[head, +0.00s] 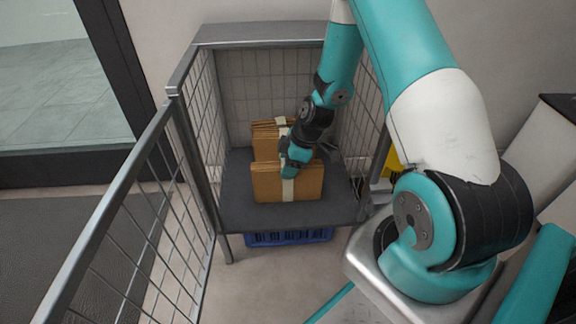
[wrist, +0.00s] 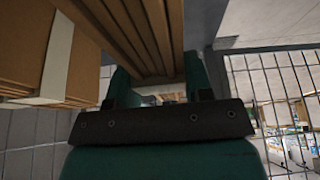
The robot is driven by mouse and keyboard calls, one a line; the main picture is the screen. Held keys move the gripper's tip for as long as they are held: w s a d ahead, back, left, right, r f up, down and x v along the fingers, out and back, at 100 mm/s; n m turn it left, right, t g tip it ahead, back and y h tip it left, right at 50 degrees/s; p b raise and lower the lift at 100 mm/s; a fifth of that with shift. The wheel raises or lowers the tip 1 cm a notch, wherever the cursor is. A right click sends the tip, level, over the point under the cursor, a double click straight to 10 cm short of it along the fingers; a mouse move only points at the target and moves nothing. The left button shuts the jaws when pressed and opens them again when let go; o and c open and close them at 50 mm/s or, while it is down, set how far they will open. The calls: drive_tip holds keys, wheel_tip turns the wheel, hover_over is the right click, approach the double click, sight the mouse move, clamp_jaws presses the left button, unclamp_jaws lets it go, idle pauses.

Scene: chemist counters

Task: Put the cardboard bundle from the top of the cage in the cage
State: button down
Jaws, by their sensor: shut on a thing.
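The wire cage (head: 205,110) stands against the wall with its front open and a dark grey shelf (head: 240,212) inside. A brown cardboard bundle (head: 308,183) with a pale band is upright inside the cage, near the shelf's front. My gripper (head: 290,168) reaches in from above and is shut on this bundle's upper part. In the wrist view the bundle's layered edges (wrist: 140,35) run between my two fingers (wrist: 160,92). A second banded bundle (head: 265,138) stands just behind it; it also shows at left in the wrist view (wrist: 25,50). I cannot tell whether the held bundle rests on the shelf.
The mesh gate (head: 110,215) stands swung open at left. A blue crate (head: 290,238) is below the shelf. A yellow object (head: 392,162) is right of the cage. Shelf room shows on both sides of the bundles.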

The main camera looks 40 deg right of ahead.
drive_tip(key=c, duration=0.5)
unclamp_jaws()
drive_tip(key=shift+f, duration=0.1)
drive_tip(key=p+v, duration=0.6)
drive_tip(key=v, duration=0.5)
drive_tip(key=shift+s+d+r, duration=0.1)
drive_tip(key=shift+s+r, duration=0.05)
drive_tip(key=shift+r, duration=0.25)
drive_tip(key=s+a+r+m, duration=0.1)
drive_tip(key=s+a+r, duration=0.1)
drive_tip(key=a+r, duration=1.2)
drive_tip(key=s+a+r+m, duration=0.1)
drive_tip(key=s+a+r, duration=0.2)
drive_tip(key=s, duration=0.2)
drive_tip(key=s+a+r+m+g, duration=0.1)
drive_tip(key=s+a+r, duration=0.3)
drive_tip(key=s, duration=0.2)
drive_tip(key=s+a+r+m+g, duration=0.1)
drive_tip(key=s+a+r, duration=0.2)
drive_tip(key=s, duration=0.3)
drive_tip(key=shift+s+a+r+y, duration=0.1)
drive_tip(key=shift+a+r+y, duration=0.2)
drive_tip(key=shift+a, duration=0.45)
